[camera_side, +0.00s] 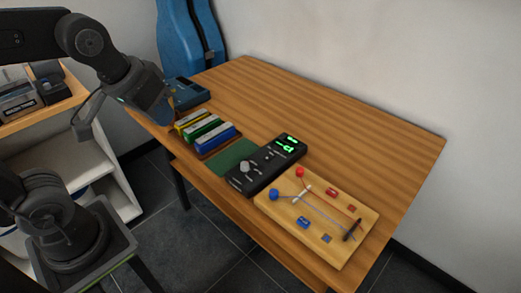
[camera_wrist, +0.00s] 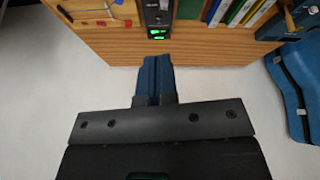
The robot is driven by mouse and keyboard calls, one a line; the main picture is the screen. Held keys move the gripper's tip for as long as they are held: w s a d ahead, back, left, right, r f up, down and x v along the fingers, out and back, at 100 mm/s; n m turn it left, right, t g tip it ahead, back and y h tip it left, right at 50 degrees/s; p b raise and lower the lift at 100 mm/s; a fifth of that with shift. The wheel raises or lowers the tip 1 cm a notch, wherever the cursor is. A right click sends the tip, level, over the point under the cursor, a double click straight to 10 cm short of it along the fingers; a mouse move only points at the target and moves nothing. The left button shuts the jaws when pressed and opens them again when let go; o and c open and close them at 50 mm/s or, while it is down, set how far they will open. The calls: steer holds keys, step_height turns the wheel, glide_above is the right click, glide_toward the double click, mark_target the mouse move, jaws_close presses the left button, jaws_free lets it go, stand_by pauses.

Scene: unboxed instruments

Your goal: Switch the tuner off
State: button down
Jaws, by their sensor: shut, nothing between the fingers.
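The tuner (camera_side: 266,163) appears to be the long black box near the middle of the table's front side. It has a grey knob, small controls and lit green displays at its far end. In the wrist view part of the tuner (camera_wrist: 157,14) shows at the top, with its green display lit. My gripper (camera_wrist: 156,60) is shut and empty, its blue fingers pointing toward the display end in that view. In the side view my gripper is at the table's left end, apart from the tuner; its fingertips are hard to make out.
A wooden board (camera_side: 280,220) with red and blue knobs lies right of the tuner. A green mat (camera_side: 232,158) and a rack of coloured bars (camera_side: 205,131) lie left of it. A blue device (camera_side: 189,93) sits farther left. The table's back right is clear.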

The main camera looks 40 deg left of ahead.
steer(key=w+n+g, duration=0.1)
steer(key=w+n, duration=0.3)
steer(key=w, duration=0.4)
steer(key=n+g, duration=0.3)
steer(key=n, duration=0.9)
glide_above(272, 154)
steer(key=s, duration=0.2)
step_height(272, 154, down, 13)
steer(key=shift+d+r, duration=0.1)
steer(key=shift+r, duration=0.05)
steer(key=f, duration=0.4)
steer(key=w+f, duration=0.1)
steer(key=f, duration=0.9)
steer(key=shift+w, duration=0.3)
